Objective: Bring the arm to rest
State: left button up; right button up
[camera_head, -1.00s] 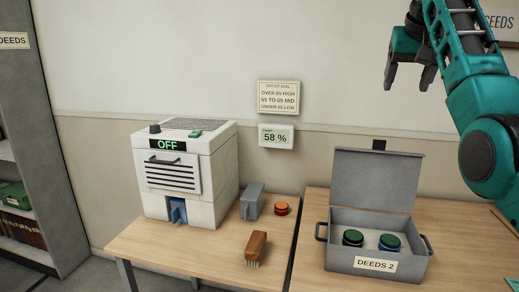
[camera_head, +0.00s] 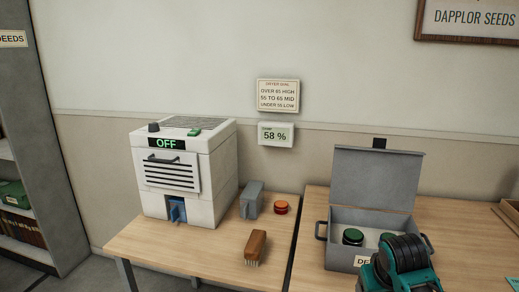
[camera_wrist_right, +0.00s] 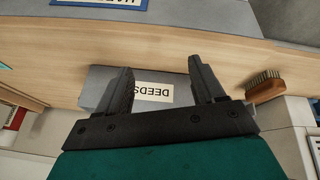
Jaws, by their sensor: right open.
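My right arm (camera_head: 403,268) comes in at the lower right of the head view, in front of the open grey DEEDS 2 box (camera_head: 343,263). It hides the right part of the box front and its label. My right gripper (camera_wrist_right: 160,72) shows in the right wrist view with its two dark fingers spread and nothing between them. Beyond the fingers is a grey face with an upside-down DEEDS label (camera_wrist_right: 153,92). The gripper itself is not visible in the head view. My left gripper is in neither view.
A white dryer (camera_head: 210,190) reading OFF stands on the left table, with a small grey container (camera_head: 252,200), a red-orange button (camera_head: 281,208) and a brush (camera_head: 256,246). The brush also shows in the wrist view (camera_wrist_right: 265,84). A green-lidded jar (camera_head: 352,237) sits in the box.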

jog(key=s+a+f+n+y, duration=0.1)
jog(key=s+a+f, duration=0.1)
jog(key=s, duration=0.7)
jog(key=s+a+f+g, duration=0.1)
jog(key=s+f, duration=0.1)
jog(key=s, duration=0.7)
jog(key=s+a+f+n+y, duration=0.1)
jog(key=s+a+f, duration=0.1)
jog(key=s, duration=0.7)
jog(key=w+a+f+t+y, duration=0.1)
jog(key=w+a+f+t, duration=0.1)
jog(key=w+f+t, duration=0.4)
jog(key=shift+w+a+f+t+y, duration=0.35)
jog(key=shift+w+f, duration=0.3)
jog(key=shift+f, duration=0.55)
